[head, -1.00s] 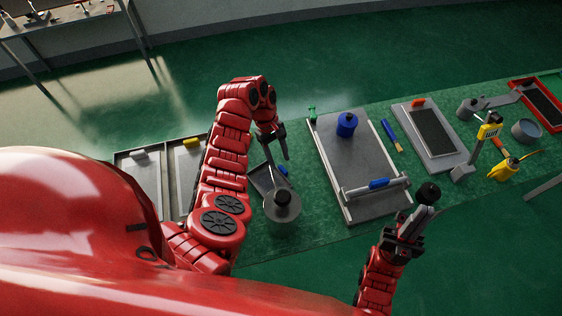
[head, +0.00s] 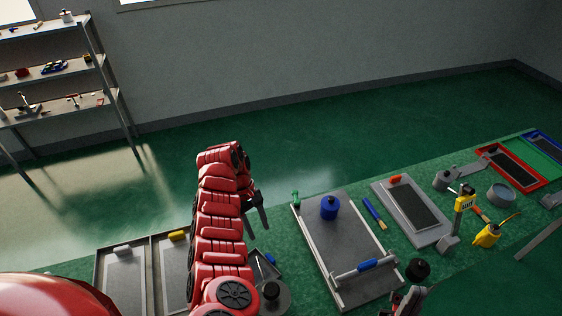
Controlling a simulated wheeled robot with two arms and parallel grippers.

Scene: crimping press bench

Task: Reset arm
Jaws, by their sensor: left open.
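My left gripper (head: 256,220) is open and empty, with its dark fingers pointing down. It hangs left of the grey tray with the blue knob and above the area of a round grey piece with a black knob (head: 270,291). The lower part of this hand is out of view.
The grey tray (head: 325,240) carries a blue knobbed cylinder (head: 329,207) and a blue-handled bar (head: 368,265). Shelves (head: 60,75) stand back left.

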